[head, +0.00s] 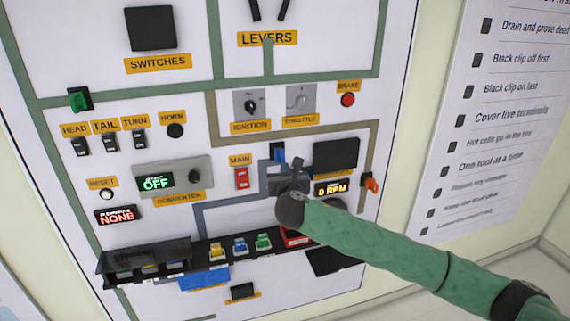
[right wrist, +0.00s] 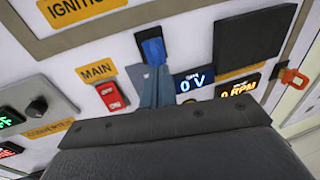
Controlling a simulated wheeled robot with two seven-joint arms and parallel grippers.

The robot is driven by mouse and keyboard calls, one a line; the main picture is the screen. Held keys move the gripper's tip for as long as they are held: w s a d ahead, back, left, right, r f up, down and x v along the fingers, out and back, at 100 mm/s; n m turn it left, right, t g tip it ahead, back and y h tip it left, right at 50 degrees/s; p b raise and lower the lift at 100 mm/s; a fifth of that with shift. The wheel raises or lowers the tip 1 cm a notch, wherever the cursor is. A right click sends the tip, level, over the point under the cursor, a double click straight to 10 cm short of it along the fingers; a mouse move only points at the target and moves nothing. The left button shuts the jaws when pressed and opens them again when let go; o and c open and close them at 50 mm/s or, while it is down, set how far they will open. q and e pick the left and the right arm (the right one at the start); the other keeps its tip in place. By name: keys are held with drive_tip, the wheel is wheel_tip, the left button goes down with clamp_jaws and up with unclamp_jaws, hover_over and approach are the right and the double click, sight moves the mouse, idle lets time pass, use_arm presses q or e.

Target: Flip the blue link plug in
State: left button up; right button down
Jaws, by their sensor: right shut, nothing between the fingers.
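The blue link plug (head: 281,156) sits on a small dark mount on the white panel, right of the MAIN label. It also shows in the right wrist view (right wrist: 153,50), near the top middle, with its blue body hanging below the dark mount. My right gripper (head: 298,163) is shut and empty, just right of and below the plug in the head view. I cannot tell whether its tip touches the plug. In the wrist view the grey gripper body covers the lower part and hides the panel there. My left gripper is not in view.
A red main switch (head: 241,178) is left of the plug. A dark box (head: 336,154) and a lit RPM display (head: 331,188) are close on the right, with an orange lever (head: 371,185) beyond. A dark shelf (head: 195,254) with coloured parts juts out below.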

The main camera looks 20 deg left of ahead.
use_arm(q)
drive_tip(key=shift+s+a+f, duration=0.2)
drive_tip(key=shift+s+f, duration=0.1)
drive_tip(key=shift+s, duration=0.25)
use_arm(e)
drive_tip(key=shift+w+a, duration=0.2)
drive_tip(key=shift+w, duration=0.35)
